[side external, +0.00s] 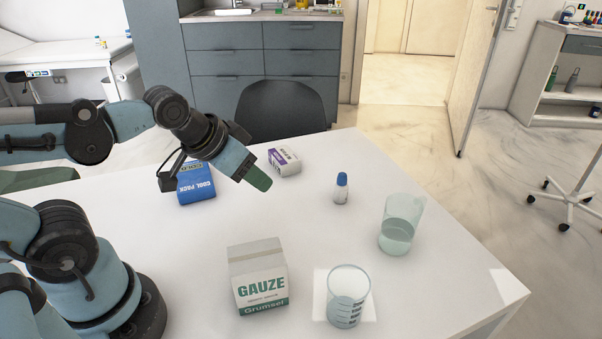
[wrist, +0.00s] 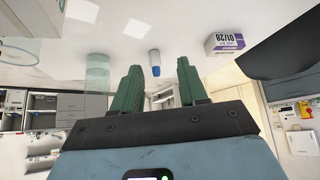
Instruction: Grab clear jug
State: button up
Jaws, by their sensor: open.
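A clear, faintly green jug (side external: 400,225) with a pointed lip stands upright on the right part of the white table. In the wrist view, which looks upside down, the jug (wrist: 97,72) is left of the fingers. A second clear vessel, a beaker with dark graduation marks (side external: 348,298), stands near the front edge; only part of it shows at the wrist view's upper left. My gripper (side external: 262,182) is above the table, left of the jug and well apart from it. Its green fingers (wrist: 159,68) are spread with nothing held between them.
On the white table (side external: 330,235) are a blue-capped bottle (side external: 341,188), a gauze box (side external: 258,276), a blue cool pack box (side external: 196,183) and a small white-purple box (side external: 284,161). A dark chair (side external: 281,105) stands behind. The table's middle is clear.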

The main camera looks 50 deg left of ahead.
jog(key=shift+o, duration=0.2)
notch_tip(320, 180, up, 4)
jog(key=f+g+h, duration=0.1)
jog(key=g, duration=0.2)
send_over(423, 199)
jog(key=s+a, duration=0.2)
jog(key=s, duration=0.1)
jog(key=shift+d+x, duration=0.15)
jog(key=shift+x, duration=2.8)
jog(key=shift+d+x, duration=0.1)
jog(key=shift+x, duration=2.8)
grip_shut()
